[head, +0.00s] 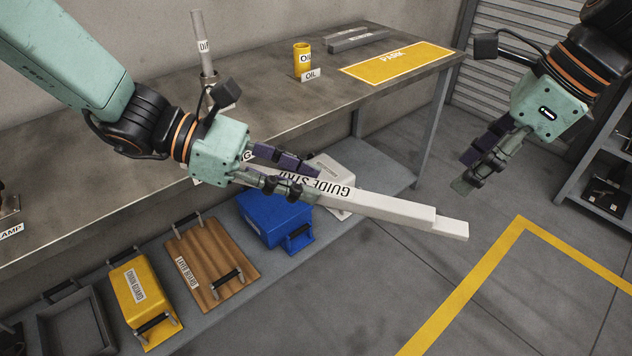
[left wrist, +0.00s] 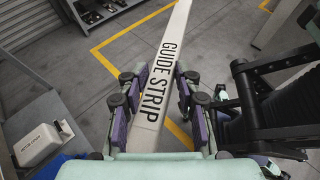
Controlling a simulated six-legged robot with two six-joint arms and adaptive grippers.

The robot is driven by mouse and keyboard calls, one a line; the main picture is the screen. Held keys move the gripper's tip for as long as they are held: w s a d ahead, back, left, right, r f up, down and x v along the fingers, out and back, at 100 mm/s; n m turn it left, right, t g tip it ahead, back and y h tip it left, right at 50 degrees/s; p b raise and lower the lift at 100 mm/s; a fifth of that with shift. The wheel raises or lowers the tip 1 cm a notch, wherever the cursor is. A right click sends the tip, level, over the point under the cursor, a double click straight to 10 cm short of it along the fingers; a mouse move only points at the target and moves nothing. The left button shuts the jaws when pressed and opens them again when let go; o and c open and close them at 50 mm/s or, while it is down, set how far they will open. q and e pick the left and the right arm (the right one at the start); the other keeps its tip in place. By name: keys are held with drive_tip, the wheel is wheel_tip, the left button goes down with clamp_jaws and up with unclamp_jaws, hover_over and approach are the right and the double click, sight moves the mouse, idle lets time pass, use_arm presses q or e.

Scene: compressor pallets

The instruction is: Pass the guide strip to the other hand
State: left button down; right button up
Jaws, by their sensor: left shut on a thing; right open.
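The guide strip (head: 400,210) is a long pale bar with black lettering and a stepped end. My left gripper (head: 300,178) is shut on it near its left end and holds it up in front of the bench. The strip's free end points right and slightly down in the head view. In the left wrist view the strip (left wrist: 169,55) runs away between the fingers of my left gripper (left wrist: 160,98). My right gripper (head: 470,172) is open and empty, above and to the right of the strip's free end, apart from it.
A workbench (head: 270,110) holds a yellow oil can (head: 302,59) and a yellow park mat (head: 398,62). Its lower shelf carries a blue box (head: 268,218), a yellow guard (head: 140,295) and a brown board (head: 205,258). The floor at right is clear up to a dark rack (head: 605,190).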

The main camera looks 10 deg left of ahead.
use_arm(q)
drive_tip(key=shift+s+a+r+n+t, duration=0.55)
drive_tip(key=shift+a+r+n+t, duration=0.15)
drive_tip(key=shift+r+t, duration=0.15)
drive_tip(key=shift+w+d+f+m+g, duration=0.25)
drive_tip(key=shift+f+m+g, duration=0.35)
drive_tip(key=shift+g, duration=0.15)
drive_tip(key=f+m+g, duration=0.1)
drive_tip(key=w+d+f+m+g, duration=0.1)
drive_tip(key=shift+w+g, duration=0.1)
drive_tip(key=shift+g, duration=0.3)
drive_tip(key=w+d+f+m+g+y, duration=0.3)
drive_tip(key=f+m+g+y, duration=0.2)
drive_tip(key=m+g, duration=0.4)
drive_tip(key=shift+w+d+f, duration=0.15)
drive_tip(key=shift+d+f, duration=0.1)
drive_tip(key=shift+f, duration=0.6)
